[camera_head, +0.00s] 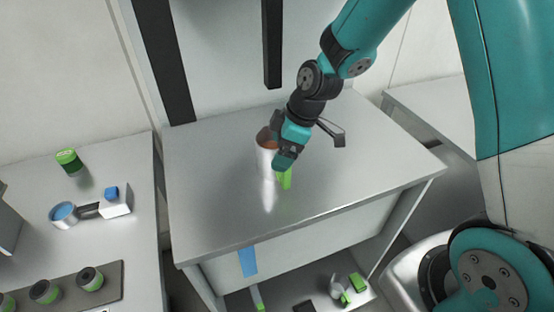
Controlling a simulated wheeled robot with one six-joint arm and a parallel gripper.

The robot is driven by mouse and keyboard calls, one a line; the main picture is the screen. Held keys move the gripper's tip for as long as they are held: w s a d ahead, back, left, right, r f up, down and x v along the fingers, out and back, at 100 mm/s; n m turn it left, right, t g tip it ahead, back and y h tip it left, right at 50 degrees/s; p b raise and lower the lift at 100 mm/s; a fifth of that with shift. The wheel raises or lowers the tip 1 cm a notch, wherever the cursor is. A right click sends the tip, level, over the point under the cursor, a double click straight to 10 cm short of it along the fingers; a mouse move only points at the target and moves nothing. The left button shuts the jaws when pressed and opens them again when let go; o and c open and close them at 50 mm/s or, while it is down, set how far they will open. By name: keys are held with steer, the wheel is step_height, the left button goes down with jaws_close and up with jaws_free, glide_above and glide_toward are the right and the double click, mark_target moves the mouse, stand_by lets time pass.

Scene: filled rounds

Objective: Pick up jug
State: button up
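A silvery metal jug (264,158) with a brownish inside stands upright on the grey metal table. A bright green part, apparently its handle (287,180), shows at its right front. My gripper (284,162) is at the jug's right side, just above the green part, and covers part of the jug's rim and side. The fingers are largely hidden behind my teal and black wrist. I cannot tell whether they touch the handle or how far apart they are.
On the left counter are a green-lidded container (69,162), a small pot with blue contents (64,214), a white block (117,204) and several green-banded round items. A lower shelf holds small green and grey items.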

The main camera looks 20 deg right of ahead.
steer(key=p+x, duration=0.1)
steer(key=x, duration=0.3)
steer(key=shift+s+a, duration=0.1)
steer(key=shift+a, duration=0.1)
steer(key=shift+c, duration=0.5)
steer(key=c, duration=1.2)
steer(key=shift+r, duration=0.1)
steer(key=shift+c, duration=0.2)
